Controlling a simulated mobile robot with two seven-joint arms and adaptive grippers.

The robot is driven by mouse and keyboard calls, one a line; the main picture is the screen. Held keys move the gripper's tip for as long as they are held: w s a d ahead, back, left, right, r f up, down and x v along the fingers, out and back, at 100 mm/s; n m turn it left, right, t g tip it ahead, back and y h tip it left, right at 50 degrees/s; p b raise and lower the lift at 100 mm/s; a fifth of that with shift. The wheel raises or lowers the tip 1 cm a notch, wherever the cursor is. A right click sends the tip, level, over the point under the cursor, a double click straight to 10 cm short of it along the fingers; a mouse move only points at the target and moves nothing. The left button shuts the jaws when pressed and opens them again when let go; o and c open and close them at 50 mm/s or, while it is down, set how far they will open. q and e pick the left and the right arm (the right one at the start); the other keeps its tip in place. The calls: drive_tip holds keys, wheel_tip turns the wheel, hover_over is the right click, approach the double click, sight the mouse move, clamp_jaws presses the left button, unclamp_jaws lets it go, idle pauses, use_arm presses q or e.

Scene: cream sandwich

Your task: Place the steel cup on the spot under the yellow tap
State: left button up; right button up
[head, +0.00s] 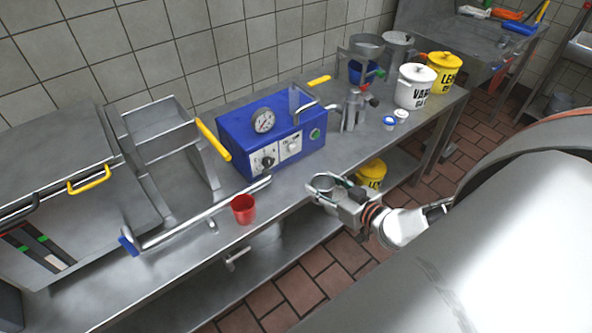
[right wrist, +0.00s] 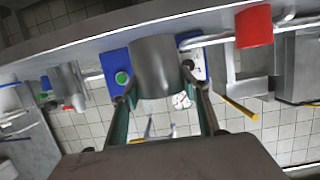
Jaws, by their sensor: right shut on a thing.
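My right gripper (head: 336,192) is shut on the steel cup (head: 322,181) and holds it just off the front edge of the counter, to the right of the red cup (head: 243,209). In the right wrist view the steel cup (right wrist: 154,62) sits between the two fingers of the gripper (right wrist: 158,84). I cannot tell for sure which is the yellow tap. The spot is not clearly marked. My left gripper is not in view.
The blue machine (head: 250,160) with a gauge stands on the steel counter (head: 290,205). A long steel pipe (head: 205,216) lies near its front.

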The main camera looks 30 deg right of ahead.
drive_tip(key=w, duration=0.8)
drive_tip(key=w+a, duration=0.1)
drive_tip(key=w, duration=0.3)
drive_tip(key=shift+w, duration=0.25)
wheel_tip(320, 180, down, 3)
drive_tip(key=shift+b, duration=0.55)
drive_tip(key=shift+f, duration=0.4)
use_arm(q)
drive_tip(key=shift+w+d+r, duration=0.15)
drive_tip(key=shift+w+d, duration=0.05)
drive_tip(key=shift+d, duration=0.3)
use_arm(e)
drive_tip(key=shift+r, duration=0.1)
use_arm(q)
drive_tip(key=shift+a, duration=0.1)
use_arm(e)
drive_tip(key=o, duration=1.1)
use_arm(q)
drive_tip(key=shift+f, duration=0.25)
